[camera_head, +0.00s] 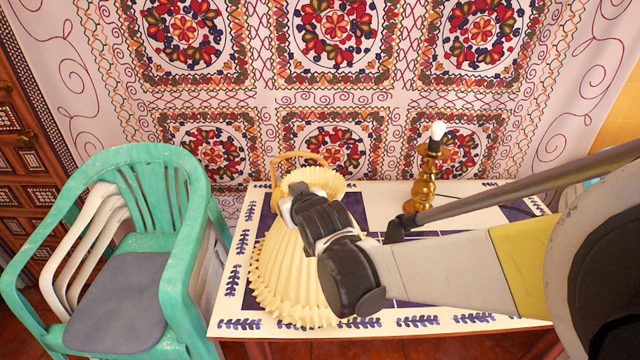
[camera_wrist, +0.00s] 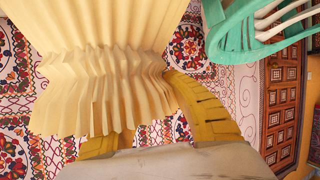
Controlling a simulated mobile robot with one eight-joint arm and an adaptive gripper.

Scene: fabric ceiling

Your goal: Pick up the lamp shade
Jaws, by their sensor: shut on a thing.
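The lamp shade (camera_head: 285,265) is cream and pleated, wide at the bottom with a narrow neck and a flared top. It is above the left part of the table; I cannot tell whether its lower rim touches the tabletop. My gripper (camera_head: 290,208) is shut on the shade around its upper part, and my wrist hides much of its right side. In the wrist view the shade (camera_wrist: 100,85) fills the upper left, close to the camera. The contact between fingers and pleats is not clear there.
The table (camera_head: 232,300) has a white top with blue patterns. A brass lamp base (camera_head: 425,190) with a bare bulb stands at its back right. A tan arched handle (camera_head: 300,156) shows behind the shade. A green chair (camera_head: 180,220) stands close on the left; patterned fabric (camera_head: 335,95) hangs behind.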

